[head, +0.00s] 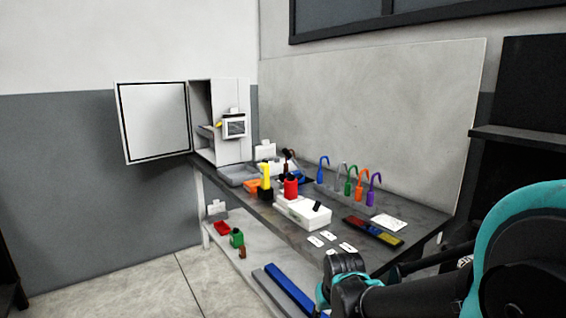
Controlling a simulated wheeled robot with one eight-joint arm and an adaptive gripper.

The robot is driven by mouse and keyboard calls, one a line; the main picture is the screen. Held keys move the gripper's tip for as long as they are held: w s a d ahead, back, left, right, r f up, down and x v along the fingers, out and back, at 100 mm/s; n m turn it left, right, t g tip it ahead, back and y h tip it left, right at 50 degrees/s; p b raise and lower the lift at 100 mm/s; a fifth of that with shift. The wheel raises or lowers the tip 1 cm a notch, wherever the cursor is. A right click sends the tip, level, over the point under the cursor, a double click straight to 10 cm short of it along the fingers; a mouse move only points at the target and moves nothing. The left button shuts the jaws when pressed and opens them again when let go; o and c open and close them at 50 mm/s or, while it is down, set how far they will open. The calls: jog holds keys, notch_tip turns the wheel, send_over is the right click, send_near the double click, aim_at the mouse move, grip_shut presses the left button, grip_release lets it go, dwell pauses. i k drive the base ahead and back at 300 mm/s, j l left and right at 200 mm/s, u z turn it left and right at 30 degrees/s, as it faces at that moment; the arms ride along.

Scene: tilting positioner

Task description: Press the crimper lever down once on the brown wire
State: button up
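A white box-shaped device (300,211) with a short black lever-like part (318,206) stands on the grey bench; it may be the crimper, but it is too small to be sure. Several curved coloured wires stand behind it: blue (322,168), grey, green, orange and purple (372,190). A dark brown curved piece (288,156) further left may be the brown wire; its lower part is hidden. My gripper (338,264) is low at the front edge of the bench, apart from the white device. Its fingers are too small and dark to read.
A red block (291,188) and yellow bottle-like item (265,178) crowd the white device. White cards (330,236) and a multicoloured strip (372,231) lie on the bench's right part. An open cabinet (229,150) stands at the left end. A lower shelf holds a blue bar (290,290).

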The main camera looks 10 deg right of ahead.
aim_at(285, 151)
jog(key=l, duration=0.25)
jog(key=i+j+z, duration=0.1)
jog(key=j, duration=0.3)
jog(key=i+j+z, duration=0.1)
jog(key=j, duration=0.3)
jog(key=i+j+z, duration=0.1)
jog(key=j, duration=0.35)
jog(key=i+j+z, duration=0.1)
jog(key=j, duration=0.3)
jog(key=i+j, duration=0.2)
jog(key=j, duration=0.15)
jog(key=i+j+z, duration=0.15)
jog(key=j, duration=0.25)
jog(key=i, duration=0.05)
